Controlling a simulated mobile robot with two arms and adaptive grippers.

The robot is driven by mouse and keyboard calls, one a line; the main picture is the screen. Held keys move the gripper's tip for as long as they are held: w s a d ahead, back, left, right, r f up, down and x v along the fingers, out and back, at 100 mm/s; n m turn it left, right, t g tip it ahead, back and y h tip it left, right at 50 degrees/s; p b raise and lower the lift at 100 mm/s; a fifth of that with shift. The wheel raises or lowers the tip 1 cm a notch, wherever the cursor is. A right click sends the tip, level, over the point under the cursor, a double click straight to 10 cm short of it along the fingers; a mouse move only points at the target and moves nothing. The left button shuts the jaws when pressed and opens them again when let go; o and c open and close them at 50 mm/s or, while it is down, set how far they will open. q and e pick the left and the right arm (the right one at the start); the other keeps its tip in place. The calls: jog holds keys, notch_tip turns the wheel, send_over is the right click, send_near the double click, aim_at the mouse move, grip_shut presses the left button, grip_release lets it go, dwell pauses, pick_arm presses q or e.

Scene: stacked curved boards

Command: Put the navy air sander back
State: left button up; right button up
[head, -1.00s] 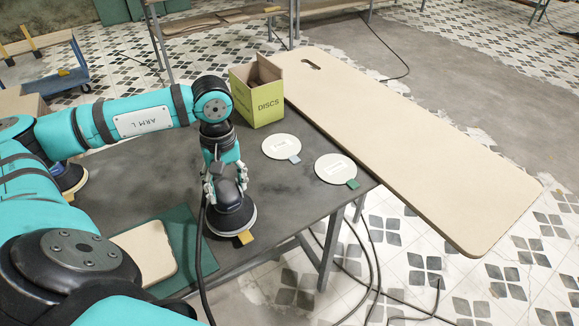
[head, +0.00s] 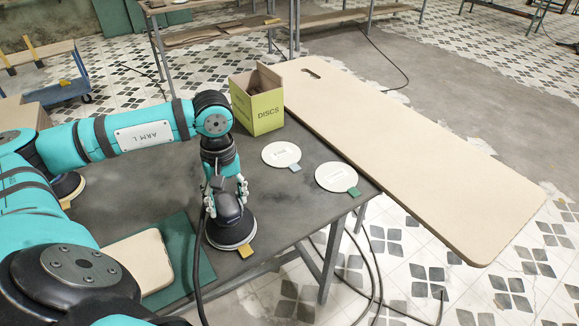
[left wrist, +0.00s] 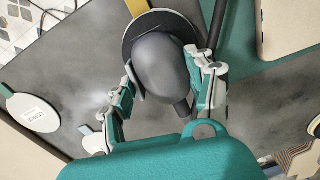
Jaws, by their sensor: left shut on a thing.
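The dark air sander (head: 230,226), navy to near black, is upright with a pale round pad at its base and a yellow tab beside it. It is at the near edge of the grey table (head: 140,165); I cannot tell whether it touches the top. My left gripper (head: 226,192) is shut on it from above. In the left wrist view the sander's rounded body (left wrist: 166,68) is between the two fingers (left wrist: 162,88). Another sander-like tool (head: 68,188) with a yellow tab stands at the left, partly hidden by my arm. My right gripper is not in view.
Two flat white discs, one with a blue-grey tab (head: 281,154) and one with a green tab (head: 336,177), lie right of the sander. A yellow-green box (head: 258,100) stands behind them. A long pale board (head: 400,150) extends right. A green mat (head: 183,238) lies left.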

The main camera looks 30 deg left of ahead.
pick_arm(q)
jog(key=shift+f, duration=0.15)
jog(key=o, duration=0.8)
jog(key=r, duration=1.2)
jog(key=shift+w, duration=0.25)
